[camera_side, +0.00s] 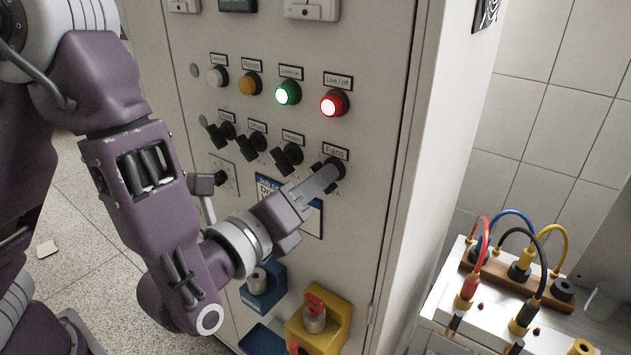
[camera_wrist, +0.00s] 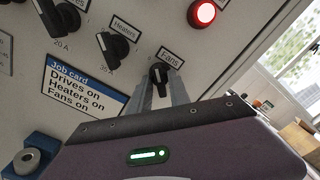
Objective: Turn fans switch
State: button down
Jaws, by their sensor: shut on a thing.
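The fans switch is a black rotary knob (camera_side: 338,165) under the "Fans" label on the cabinet front, below the lit red lamp. My gripper (camera_side: 332,174) reaches it from the lower left in the side view. In the wrist view the two grey fingers stand on either side of the fans switch (camera_wrist: 159,73) and are shut on it. The fingers partly cover the knob in the side view, so its exact angle is hard to read there. In the wrist view the knob's bar looks close to upright.
The black heaters switch (camera_side: 287,158) is close to the left, with more knobs in that row. A green lamp (camera_side: 288,93) and red lamp (camera_side: 334,103) are lit above. A job card (camera_wrist: 84,88) reads drives, heaters and fans on. A yellow box (camera_side: 335,320) protrudes below.

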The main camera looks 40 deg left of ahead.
jog(key=shift+f, duration=0.1)
jog(key=c, duration=1.5)
grip_release()
jog(key=s, duration=0.7)
